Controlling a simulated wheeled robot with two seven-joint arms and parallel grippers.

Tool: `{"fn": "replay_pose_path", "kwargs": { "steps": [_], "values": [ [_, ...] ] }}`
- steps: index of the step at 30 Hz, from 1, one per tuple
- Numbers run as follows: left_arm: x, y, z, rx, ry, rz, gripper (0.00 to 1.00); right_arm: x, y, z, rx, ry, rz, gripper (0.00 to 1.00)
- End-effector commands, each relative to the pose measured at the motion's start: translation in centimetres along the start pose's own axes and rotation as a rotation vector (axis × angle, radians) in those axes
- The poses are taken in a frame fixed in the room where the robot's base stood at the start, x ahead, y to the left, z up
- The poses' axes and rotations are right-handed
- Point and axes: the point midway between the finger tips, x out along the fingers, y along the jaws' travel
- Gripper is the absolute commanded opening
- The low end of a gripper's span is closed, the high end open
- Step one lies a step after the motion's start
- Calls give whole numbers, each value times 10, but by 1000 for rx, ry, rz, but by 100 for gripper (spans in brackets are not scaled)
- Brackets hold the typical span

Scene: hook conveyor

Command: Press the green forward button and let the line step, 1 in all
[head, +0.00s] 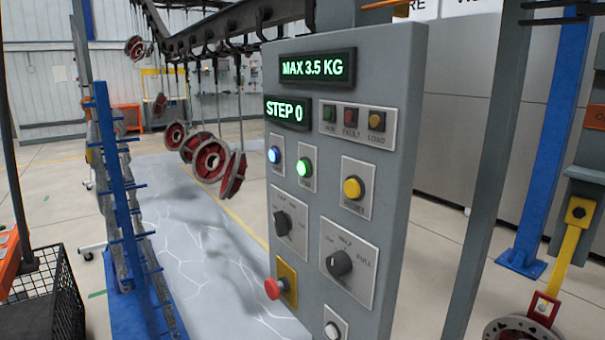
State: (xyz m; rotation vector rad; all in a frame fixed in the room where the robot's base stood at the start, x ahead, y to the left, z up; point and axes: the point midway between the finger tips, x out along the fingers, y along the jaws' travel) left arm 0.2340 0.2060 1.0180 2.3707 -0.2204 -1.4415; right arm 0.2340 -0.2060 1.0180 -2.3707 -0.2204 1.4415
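The grey control panel (392,130) stands upright in the middle of the head view. A lit green button (305,168) is on its left part, right of a lit blue button (274,155). The label under the green button is too small to read surely. The step display (288,112) reads "STEP 0" and the display above it (318,68) reads "MAX 3.5 KG". The overhead conveyor line (215,30) runs behind the panel, with several red and grey wheel-like parts (211,160) hanging from it. Neither of my grippers is in view.
The panel also has a yellow button (353,187), two black knobs (339,263), a red mushroom button (273,288) and a white button (332,330). A blue rack (128,220) and black crate (62,290) stand left. A yellow hook (566,250) hangs right. Floor shows between rack and panel.

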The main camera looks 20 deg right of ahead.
Motion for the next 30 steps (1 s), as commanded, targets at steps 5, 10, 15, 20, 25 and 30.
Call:
{"fn": "replay_pose_path", "kwargs": {
  "steps": [5,10,15,20,25,30],
  "values": [
    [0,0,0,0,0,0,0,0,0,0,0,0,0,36],
    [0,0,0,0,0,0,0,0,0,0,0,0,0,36],
    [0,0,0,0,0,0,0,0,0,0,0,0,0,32],
    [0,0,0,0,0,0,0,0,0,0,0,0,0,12],
    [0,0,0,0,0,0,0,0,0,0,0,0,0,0],
    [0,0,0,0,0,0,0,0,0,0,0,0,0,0]
  ]
}}
